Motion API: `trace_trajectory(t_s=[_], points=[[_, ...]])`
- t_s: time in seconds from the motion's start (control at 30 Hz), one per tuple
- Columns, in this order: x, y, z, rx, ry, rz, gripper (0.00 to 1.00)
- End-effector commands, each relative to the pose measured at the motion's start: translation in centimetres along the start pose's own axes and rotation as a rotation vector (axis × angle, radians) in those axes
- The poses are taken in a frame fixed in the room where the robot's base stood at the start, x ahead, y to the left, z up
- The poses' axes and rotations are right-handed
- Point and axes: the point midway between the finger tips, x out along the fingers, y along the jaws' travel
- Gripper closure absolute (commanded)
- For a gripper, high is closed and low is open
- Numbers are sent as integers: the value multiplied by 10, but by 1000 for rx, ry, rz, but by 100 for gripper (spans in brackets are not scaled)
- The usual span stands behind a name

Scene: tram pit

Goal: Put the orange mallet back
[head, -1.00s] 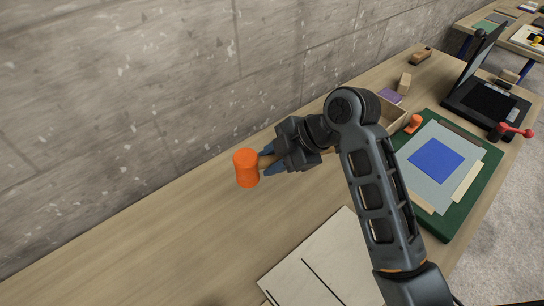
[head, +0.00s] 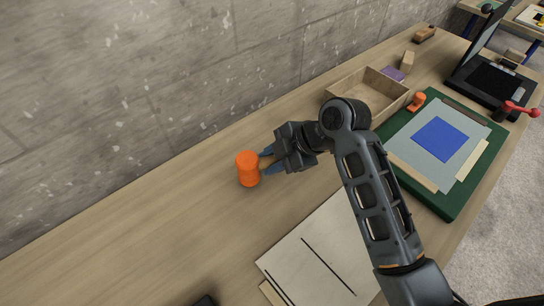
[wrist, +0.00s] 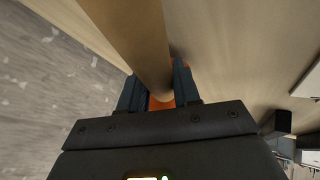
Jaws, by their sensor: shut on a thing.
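The orange mallet's head (head: 248,169) shows in the head view just left of my gripper (head: 268,161), above or against the wooden bench; I cannot tell whether it touches. My gripper is shut on the mallet's wooden handle close to the head. In the wrist view, the pale handle (wrist: 138,38) runs up from between the two dark fingers (wrist: 158,90). A strip of the orange head (wrist: 160,104) shows between them. My gripper and arm hide most of the handle in the head view.
A shallow wooden tray (head: 345,85) is behind my wrist. A green board (head: 462,193) with a blue square lies to the right, an orange knob (head: 417,101) at its corner. A pale panel (head: 310,262) lies in front. A concrete wall (head: 120,90) runs behind. The bench's left is clear.

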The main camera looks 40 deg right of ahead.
Motion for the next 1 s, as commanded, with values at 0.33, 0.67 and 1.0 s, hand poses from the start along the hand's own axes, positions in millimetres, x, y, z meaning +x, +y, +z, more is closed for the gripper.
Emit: trace_trajectory(t_s=[0.33,0.67,1.0], points=[[3,-1,2,0,0,1,100],[4,-2,3,0,1,1,100],[9,-4,6,0,1,1,100]])
